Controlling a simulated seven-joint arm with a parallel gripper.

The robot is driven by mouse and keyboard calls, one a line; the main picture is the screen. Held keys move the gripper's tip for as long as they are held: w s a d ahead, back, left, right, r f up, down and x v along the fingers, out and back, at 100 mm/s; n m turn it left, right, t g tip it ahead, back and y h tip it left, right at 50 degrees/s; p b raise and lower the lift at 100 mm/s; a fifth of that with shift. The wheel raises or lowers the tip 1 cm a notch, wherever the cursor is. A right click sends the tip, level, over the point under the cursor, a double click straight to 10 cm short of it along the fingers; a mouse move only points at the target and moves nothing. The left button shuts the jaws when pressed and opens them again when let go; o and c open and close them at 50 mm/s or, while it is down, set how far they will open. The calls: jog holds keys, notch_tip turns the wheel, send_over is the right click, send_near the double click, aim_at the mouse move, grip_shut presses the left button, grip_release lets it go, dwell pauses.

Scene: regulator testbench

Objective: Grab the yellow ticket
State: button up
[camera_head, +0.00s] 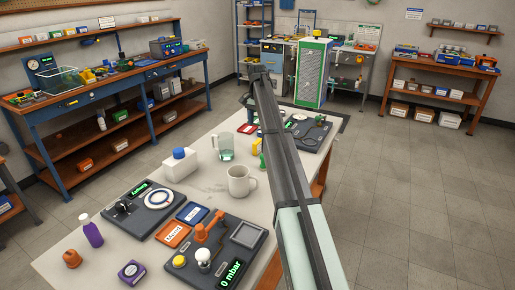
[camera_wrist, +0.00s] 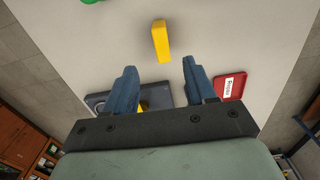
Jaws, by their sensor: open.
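The yellow ticket appears as a plain yellow upright-looking slab (camera_wrist: 161,41) on the pale tabletop in the wrist view; I see no lettering on it. In the head view a small yellow piece (camera_head: 255,144) shows just left of my arm, partly covered by it. My gripper (camera_wrist: 158,68) is open in the wrist view, its two blue-grey fingers apart with nothing held between them. The slab lies beyond the fingertips, roughly centred between them, apart from both. In the head view my gripper is mostly hidden by my arm.
A red labelled plate (camera_wrist: 230,87) lies right of the fingers, and a dark device (camera_wrist: 96,101) lies behind the left one. Bare tabletop surrounds the slab.

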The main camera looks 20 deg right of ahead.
aim_at(258, 141)
notch_tip(258, 141, down, 8)
jog(key=shift+r, duration=0.25)
jog(key=shift+w+d+f, duration=0.1)
jog(key=shift+w+f, duration=0.05)
jog(key=shift+f, duration=1.25)
jog(key=shift+w+f, duration=0.1)
jog(key=shift+f, duration=1.3)
jog(key=shift+c, duration=0.4)
grip_shut()
